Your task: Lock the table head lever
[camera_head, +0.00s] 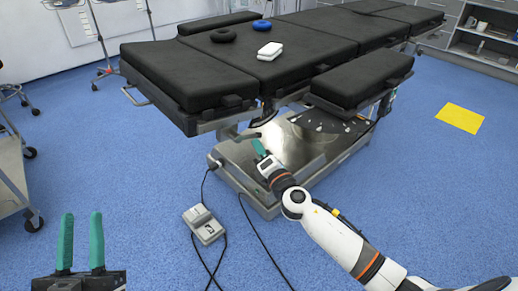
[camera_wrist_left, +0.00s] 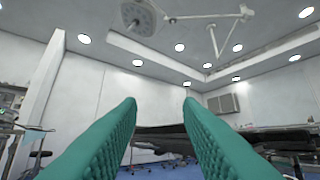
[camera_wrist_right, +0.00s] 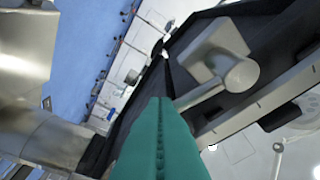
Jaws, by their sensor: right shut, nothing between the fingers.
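The operating table (camera_head: 285,66) has black pads on a steel base. A metal lever (camera_head: 238,134) sticks out under its pads near the left end. In the right wrist view, a metal lever with a rounded end (camera_wrist_right: 238,74) lies just beyond my right fingertips. My right gripper (camera_head: 259,147) is shut and empty, right below the lever in the head view; I cannot tell whether it touches. It also shows in the right wrist view (camera_wrist_right: 160,101). My left gripper (camera_head: 81,215) is open and empty at the bottom left, far from the table, fingers pointing up.
A grey foot pedal (camera_head: 203,224) with black cables lies on the blue floor left of the steel table base (camera_head: 236,174). Two rings, one black (camera_head: 223,35) and one blue (camera_head: 261,26), and a white device (camera_head: 270,51) lie on the pads. A cart (camera_head: 12,165) stands at the left edge.

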